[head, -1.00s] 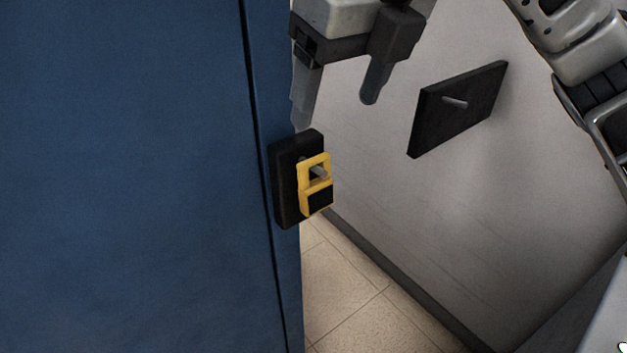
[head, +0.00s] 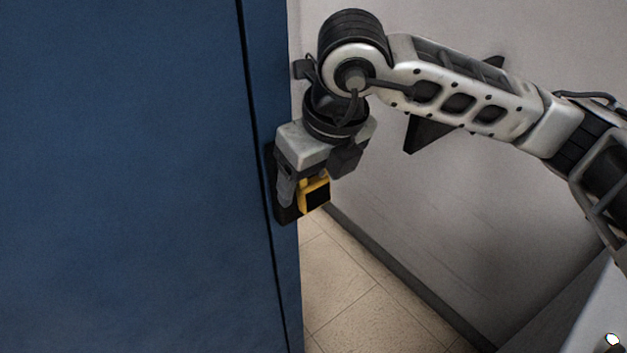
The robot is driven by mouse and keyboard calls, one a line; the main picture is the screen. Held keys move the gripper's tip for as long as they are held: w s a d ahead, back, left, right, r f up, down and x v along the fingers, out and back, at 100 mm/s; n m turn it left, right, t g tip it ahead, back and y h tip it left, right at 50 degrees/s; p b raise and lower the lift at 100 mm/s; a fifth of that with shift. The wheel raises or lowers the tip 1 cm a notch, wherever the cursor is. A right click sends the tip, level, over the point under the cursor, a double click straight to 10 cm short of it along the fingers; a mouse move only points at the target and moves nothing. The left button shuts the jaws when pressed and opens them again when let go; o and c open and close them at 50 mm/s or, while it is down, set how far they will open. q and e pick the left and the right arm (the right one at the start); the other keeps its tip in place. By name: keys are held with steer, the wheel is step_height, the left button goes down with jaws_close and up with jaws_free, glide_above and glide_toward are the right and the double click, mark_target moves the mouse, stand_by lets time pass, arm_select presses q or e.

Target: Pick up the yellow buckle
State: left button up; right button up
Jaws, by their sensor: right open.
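The yellow buckle (head: 304,198) hangs on a black plate (head: 285,214) fixed at the right edge of a blue panel. Its lower part with a dark block shows; its upper part is hidden by my right gripper (head: 303,186). My right gripper points down at the buckle with one finger on its left side, in front of the plate. The other finger is mostly hidden, and I cannot tell whether the fingers touch the buckle. The jaws are open. My left gripper is not in view.
The large blue panel (head: 130,180) fills the left side. A second black plate (head: 424,134) on the grey wall (head: 440,210) is partly covered by my right arm. Tiled floor (head: 345,285) shows below, with free room right of the buckle.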

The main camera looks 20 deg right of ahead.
steer(key=shift+f, duration=0.2)
steer(key=c, duration=1.1)
steer(key=shift+o, duration=0.2)
steer(key=shift+r, duration=0.1)
